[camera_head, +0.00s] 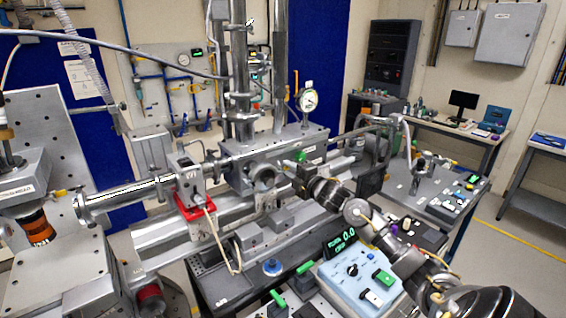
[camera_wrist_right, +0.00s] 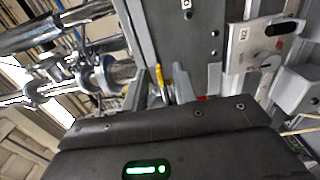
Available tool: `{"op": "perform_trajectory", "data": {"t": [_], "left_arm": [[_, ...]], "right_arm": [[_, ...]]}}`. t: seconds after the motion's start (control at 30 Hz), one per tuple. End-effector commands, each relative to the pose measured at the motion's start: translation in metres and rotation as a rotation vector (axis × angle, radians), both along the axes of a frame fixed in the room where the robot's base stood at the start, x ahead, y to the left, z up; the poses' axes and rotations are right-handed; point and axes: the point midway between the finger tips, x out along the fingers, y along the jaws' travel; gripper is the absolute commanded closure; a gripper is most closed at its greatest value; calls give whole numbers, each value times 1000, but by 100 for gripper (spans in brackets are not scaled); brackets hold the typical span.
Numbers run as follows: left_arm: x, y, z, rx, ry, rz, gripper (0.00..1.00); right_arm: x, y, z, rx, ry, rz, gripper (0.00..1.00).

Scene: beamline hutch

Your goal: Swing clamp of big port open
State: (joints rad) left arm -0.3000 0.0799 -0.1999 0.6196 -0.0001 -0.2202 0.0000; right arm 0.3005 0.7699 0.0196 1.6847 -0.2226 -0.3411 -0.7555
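The big port appears to be the round metal flange (camera_head: 263,178) on the front of the grey chamber block (camera_head: 310,140), in the middle of the head view. Its clamp is too small to make out clearly. My right gripper (camera_head: 293,174) comes in from the lower right, its front end just right of the port. I cannot tell whether it touches. In the right wrist view the dark gripper body fills the bottom, and a small yellow piece (camera_wrist_right: 160,78) stands just beyond it. My left gripper is not in view.
A beam pipe (camera_head: 130,193) runs left from a red-based unit (camera_head: 195,207). A dial gauge (camera_head: 308,100) stands above the chamber. Floor is free at the right.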

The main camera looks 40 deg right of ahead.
Motion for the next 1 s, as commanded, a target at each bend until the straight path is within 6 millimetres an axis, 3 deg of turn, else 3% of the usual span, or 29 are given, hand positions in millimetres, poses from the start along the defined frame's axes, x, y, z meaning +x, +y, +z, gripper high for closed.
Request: {"op": "perform_trajectory", "data": {"t": [0.23, 0.63, 0.87, 1.0], "left_arm": [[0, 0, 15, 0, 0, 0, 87], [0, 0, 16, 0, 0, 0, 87], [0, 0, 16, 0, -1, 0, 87], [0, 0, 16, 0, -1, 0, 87]], "right_arm": [[33, 0, 2, 1, 0, 0, 72], [40, 0, -1, 0, 0, 1, 72], [40, 0, -1, 0, 0, 1, 100], [40, 0, -1, 0, 1, 1, 100]]}}
